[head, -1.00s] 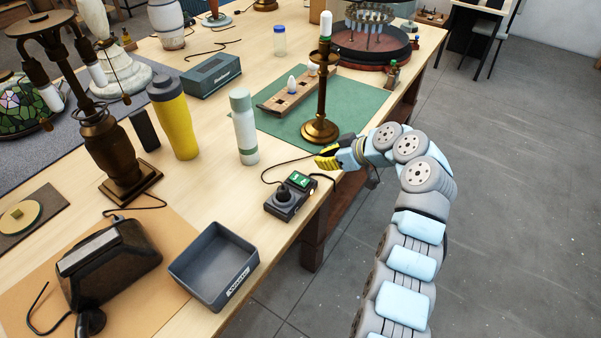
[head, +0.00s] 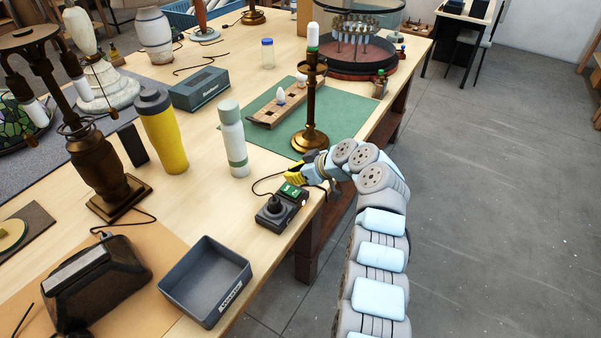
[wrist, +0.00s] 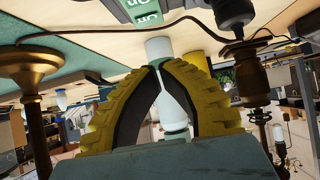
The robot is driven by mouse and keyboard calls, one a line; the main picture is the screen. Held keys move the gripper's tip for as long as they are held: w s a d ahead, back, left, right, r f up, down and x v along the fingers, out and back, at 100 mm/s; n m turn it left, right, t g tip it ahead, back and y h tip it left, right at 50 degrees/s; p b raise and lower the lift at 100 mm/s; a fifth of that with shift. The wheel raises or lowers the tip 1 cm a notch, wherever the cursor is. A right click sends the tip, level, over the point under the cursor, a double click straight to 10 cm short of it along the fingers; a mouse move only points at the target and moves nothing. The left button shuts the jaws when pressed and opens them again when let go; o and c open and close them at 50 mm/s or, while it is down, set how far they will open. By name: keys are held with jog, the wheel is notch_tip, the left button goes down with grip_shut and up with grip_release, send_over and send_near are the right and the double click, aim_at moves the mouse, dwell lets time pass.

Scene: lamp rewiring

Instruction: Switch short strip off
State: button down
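The short strip (head: 278,211) is a small dark block near the table's front edge, with a round black plug on it and a green switch panel (head: 291,192). In the wrist view the green switch (wrist: 143,12) shows at the top edge, with white "On" lettering; the black plug (wrist: 233,12) is beside it. My gripper (head: 288,178) is just behind the strip's switch end in the head view, apart from the plug. In the wrist view the yellow fingers of my gripper (wrist: 157,67) come together at their tips, with nothing held. Whether they touch the switch cannot be told.
A white bottle (head: 232,140) stands left of my gripper, and a brass lamp stand (head: 310,110) stands behind it on a green mat (head: 345,132). A grey tray (head: 207,282) is in front of the strip. A dark cable runs beside my gripper.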

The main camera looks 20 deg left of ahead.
aim_at(288, 189)
jog(key=shift+a+f, duration=0.3)
jog(key=shift+a, duration=0.1)
jog(key=shift+w+a+f+b, duration=0.1)
jog(key=shift+a+f+b, duration=0.15)
jog(key=shift+f, duration=0.8)
jog(key=shift+w+a+f+b, duration=0.1)
jog(key=shift+f+b, duration=0.15)
jog(key=shift+f, duration=0.8)
